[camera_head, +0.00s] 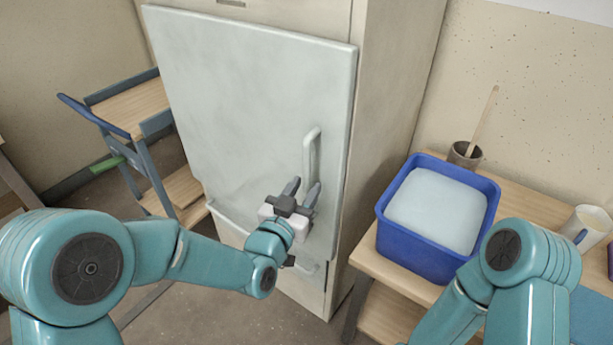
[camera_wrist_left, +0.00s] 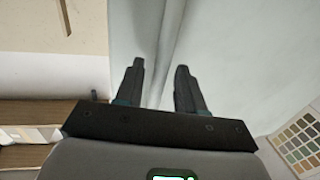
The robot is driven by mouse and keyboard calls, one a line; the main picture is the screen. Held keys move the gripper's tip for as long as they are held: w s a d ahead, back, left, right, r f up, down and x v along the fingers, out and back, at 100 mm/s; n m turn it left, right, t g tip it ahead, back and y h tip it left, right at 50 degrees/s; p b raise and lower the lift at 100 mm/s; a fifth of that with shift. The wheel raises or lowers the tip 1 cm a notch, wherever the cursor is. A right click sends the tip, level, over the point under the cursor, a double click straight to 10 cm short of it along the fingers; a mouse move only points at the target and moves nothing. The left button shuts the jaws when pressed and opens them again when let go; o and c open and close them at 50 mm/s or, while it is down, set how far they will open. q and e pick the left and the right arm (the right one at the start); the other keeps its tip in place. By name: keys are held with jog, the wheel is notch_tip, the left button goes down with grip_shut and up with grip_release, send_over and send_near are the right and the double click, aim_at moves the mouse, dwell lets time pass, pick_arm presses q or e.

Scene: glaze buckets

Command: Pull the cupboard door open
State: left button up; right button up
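The cupboard door (camera_head: 240,110) is a tall pale grey panel that looks shut against the cream cupboard (camera_head: 385,100). Its upright handle (camera_head: 311,152) is near the right edge of the door. My left gripper (camera_head: 301,190) is at the lower end of this handle, its two dark fingers apart and pointing up at the door. In the left wrist view the fingers (camera_wrist_left: 159,75) are spread, with a pale upright strip behind and between them. I cannot tell whether they touch the handle. My right arm shows at lower right, but its gripper is out of view.
A blue-framed cart (camera_head: 130,105) stands left. Floor shows in front.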

pick_arm(q)
jog(key=shift+x, duration=0.8)
grip_shut()
jog(key=shift+s+a, duration=0.1)
